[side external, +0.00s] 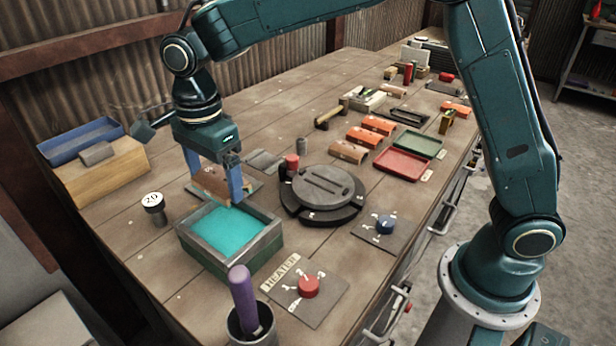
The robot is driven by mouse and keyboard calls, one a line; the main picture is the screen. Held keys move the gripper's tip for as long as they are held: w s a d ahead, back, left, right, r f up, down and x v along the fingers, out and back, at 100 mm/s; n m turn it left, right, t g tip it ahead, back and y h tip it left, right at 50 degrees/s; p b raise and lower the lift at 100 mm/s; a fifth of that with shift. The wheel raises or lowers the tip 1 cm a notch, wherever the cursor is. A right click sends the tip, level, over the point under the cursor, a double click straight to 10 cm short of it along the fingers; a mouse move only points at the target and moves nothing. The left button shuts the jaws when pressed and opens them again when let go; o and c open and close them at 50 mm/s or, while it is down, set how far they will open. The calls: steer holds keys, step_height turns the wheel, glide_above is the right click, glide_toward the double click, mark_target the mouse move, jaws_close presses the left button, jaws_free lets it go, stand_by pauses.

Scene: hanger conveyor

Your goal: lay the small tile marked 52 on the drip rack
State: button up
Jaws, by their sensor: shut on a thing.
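My gripper (213,192) points down over the back edge of a bath of turquoise liquid (222,229). Its two blue fingers are shut on a small brown tile (208,182). No number can be read on the tile. The tile is behind the liquid in the picture, and its exact height above the bath cannot be told. A flat grey plate (242,189) shows partly behind the right finger. I cannot tell whether it is the drip rack.
A round dark stand (322,186) is right of the bath. Several orange-brown tiles (364,137), a red tray (401,165) and a green tray (418,144) lie farther back. A heater panel with a red knob (308,286) and a cup with a purple handle (243,300) are in front.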

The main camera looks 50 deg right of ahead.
steer(key=w+d+f, duration=0.2)
steer(key=w+d, duration=0.6)
steer(key=d, duration=0.3)
glide_above(261, 163)
step_height(261, 163, down, 2)
steer(key=shift+f, duration=0.15)
steer(key=shift+f, duration=0.2)
steer(key=shift+f, duration=3.15)
steer(key=o, duration=0.8)
steer(key=shift+o, duration=0.2)
